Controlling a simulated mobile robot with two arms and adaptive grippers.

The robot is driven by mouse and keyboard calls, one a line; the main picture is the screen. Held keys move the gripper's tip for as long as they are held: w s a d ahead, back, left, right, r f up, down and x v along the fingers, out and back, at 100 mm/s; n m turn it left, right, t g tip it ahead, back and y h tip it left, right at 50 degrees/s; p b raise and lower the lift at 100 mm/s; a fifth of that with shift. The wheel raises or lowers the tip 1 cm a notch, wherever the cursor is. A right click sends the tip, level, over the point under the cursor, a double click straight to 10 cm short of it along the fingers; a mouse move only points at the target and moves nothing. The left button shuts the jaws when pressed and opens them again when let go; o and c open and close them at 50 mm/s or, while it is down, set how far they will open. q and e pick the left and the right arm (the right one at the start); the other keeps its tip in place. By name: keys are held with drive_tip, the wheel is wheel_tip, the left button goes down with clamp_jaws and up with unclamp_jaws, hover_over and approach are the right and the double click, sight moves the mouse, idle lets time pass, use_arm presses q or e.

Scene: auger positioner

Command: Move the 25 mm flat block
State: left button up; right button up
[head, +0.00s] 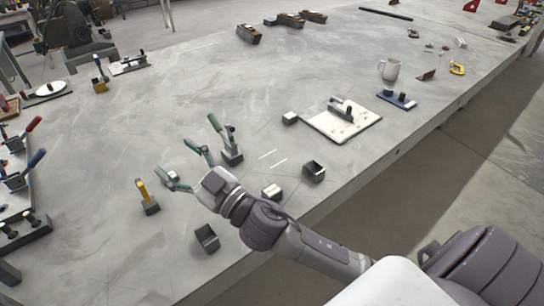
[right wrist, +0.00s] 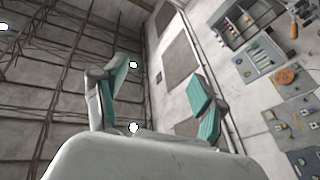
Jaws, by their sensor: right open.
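My right gripper (head: 176,158) is open and empty above the grey table (head: 130,240). Several small dark grey blocks stand on the table: a light-topped one (head: 290,118), a hollow-looking one (head: 314,171), one with a pale top (head: 272,193) beside my right wrist, and one near the front (head: 207,238). I cannot tell which is the 25 mm flat block. None is between the fingers. My left gripper is not in view.
A green-handled clamp (head: 231,148) stands just right of the gripper, and a yellow-handled one (head: 147,198) at its lower left. A white plate with a clamp (head: 342,122), a blue-based fixture (head: 398,99) and a mug (head: 390,70) stand to the right.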

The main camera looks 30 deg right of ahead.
drive_tip(key=a+r+n+g+y, duration=0.3)
drive_tip(key=a+n+y, duration=0.2)
drive_tip(key=n+y, duration=0.15)
drive_tip(key=n+g+h, duration=0.5)
drive_tip(key=g+h, duration=1)
drive_tip(key=g, duration=0.2)
hover_over(272, 190)
wheel_tip(272, 190, down, 14)
drive_tip(key=shift+d+r+m, duration=0.1)
drive_tip(key=shift+r+m, duration=0.05)
drive_tip(key=shift+m, duration=0.1)
wheel_tip(272, 190, down, 14)
drive_tip(key=shift+r+p, duration=0.1)
drive_tip(key=shift+p, duration=0.65)
drive_tip(key=shift+c, duration=0.4)
